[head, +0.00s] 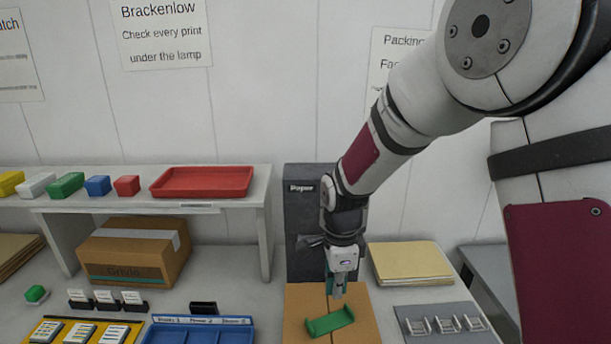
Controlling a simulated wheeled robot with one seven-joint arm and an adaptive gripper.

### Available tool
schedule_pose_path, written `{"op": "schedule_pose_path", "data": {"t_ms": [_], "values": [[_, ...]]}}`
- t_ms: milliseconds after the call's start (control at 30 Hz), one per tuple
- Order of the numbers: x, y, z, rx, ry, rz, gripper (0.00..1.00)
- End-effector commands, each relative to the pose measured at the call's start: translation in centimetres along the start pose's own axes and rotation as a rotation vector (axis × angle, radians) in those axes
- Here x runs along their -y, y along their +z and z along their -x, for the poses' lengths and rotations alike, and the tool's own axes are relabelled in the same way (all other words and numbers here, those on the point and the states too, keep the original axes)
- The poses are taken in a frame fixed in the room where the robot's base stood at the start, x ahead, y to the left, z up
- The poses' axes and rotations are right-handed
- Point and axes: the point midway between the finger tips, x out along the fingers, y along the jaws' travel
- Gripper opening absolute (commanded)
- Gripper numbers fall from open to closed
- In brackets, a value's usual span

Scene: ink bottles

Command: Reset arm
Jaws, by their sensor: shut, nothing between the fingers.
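My arm reaches in from the upper right in the head view and points down at the bench. My gripper (336,289) is shut and empty. It is above a tan cardboard surface (366,312), just behind a green bracket-like piece (330,321) that lies on that surface. I cannot tell how large the gap between the fingertips and the green piece is. The arm hides part of the wall and of the dark grey bin behind it.
A dark grey bin (303,218) stands behind the gripper. Left are a blue tray (200,334), a cardboard box (120,262) and a shelf (120,201) with a red tray (203,182). Right are folders (409,262) and a grey rack (480,335).

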Motion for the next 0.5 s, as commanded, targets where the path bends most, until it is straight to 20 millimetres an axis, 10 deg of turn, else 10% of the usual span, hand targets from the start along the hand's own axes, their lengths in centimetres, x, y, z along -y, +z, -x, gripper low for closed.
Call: {"op": "schedule_pose_path", "data": {"t_ms": [500], "values": [[-7.8,-6.3,14.9,-0.097,-0.214,0.690,0.00]]}}
